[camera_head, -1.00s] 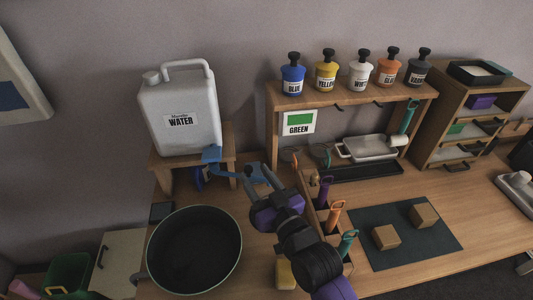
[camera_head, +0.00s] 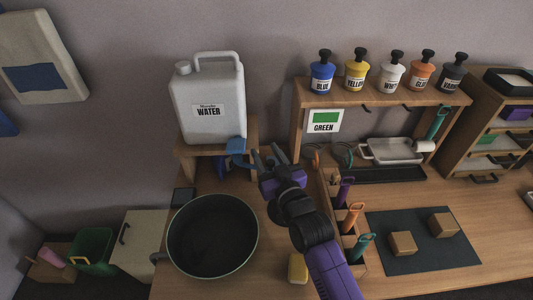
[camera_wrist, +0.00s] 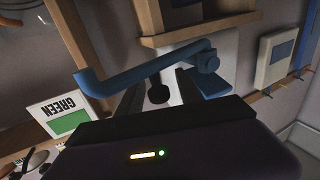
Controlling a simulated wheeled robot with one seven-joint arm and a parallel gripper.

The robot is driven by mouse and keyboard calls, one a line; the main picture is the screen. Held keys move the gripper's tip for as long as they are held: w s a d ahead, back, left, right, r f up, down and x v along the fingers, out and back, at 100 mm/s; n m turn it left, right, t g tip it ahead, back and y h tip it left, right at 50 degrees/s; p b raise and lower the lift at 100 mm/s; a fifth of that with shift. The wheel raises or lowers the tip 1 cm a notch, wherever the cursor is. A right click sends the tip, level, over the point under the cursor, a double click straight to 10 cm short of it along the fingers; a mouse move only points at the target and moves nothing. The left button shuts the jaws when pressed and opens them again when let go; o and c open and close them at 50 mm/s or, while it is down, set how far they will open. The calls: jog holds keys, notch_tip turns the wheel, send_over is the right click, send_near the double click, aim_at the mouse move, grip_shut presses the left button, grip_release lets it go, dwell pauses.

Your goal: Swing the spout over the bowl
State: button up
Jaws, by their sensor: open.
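The white water jug (camera_head: 208,95) stands on a small wooden stand, with a blue tap (camera_head: 236,146) at its lower front. In the wrist view the blue spout (camera_wrist: 145,72) runs from the tap body (camera_wrist: 207,60) leftward to a bent end near the GREEN sign. In the head view it is mostly hidden behind my gripper. The dark bowl (camera_head: 213,240) with a green rim sits in front of the jug; the spout lies away to its right. My gripper (camera_head: 268,155) is open beside the spout. In the wrist view its fingers (camera_wrist: 158,95) sit just below the spout; contact is unclear.
A shelf with several paint pots (camera_head: 390,73) and the GREEN sign (camera_head: 323,121) stands to the right. A tool holder (camera_head: 345,225) with coloured handles is close to the right of my arm.

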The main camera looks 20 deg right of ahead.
grip_shut()
dwell(1.3)
